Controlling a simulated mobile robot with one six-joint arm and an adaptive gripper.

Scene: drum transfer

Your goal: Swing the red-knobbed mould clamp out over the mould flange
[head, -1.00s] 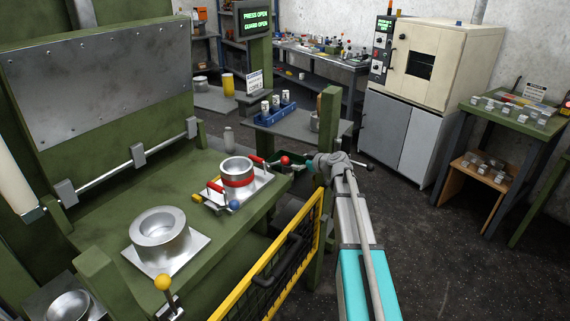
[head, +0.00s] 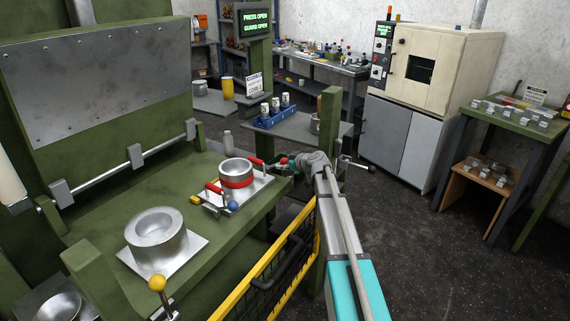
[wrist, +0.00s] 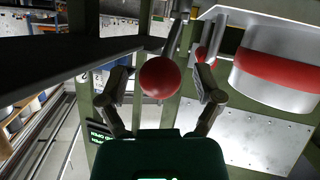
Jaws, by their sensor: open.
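The red ball knob (wrist: 160,77) of the mould clamp shows large in the wrist view, between the two fingers of my open gripper (wrist: 158,88). A gap shows between each finger and the knob. In the head view the red knob (head: 284,161) is partly hidden by my gripper (head: 292,166), at the right of the press table. The silver mould (head: 237,167) with a red band stands upright on a plate, left of my gripper. It also shows at upper right in the wrist view (wrist: 275,75). The clamp's arm and flange contact are unclear.
A blue knob (head: 232,206) and a yellow knob (head: 195,200) sit at the plate's near side. A silver ring-shaped part (head: 157,238) stands nearer on the press table. A yellow-framed mesh guard (head: 270,275) runs along the table's right side, below my arm.

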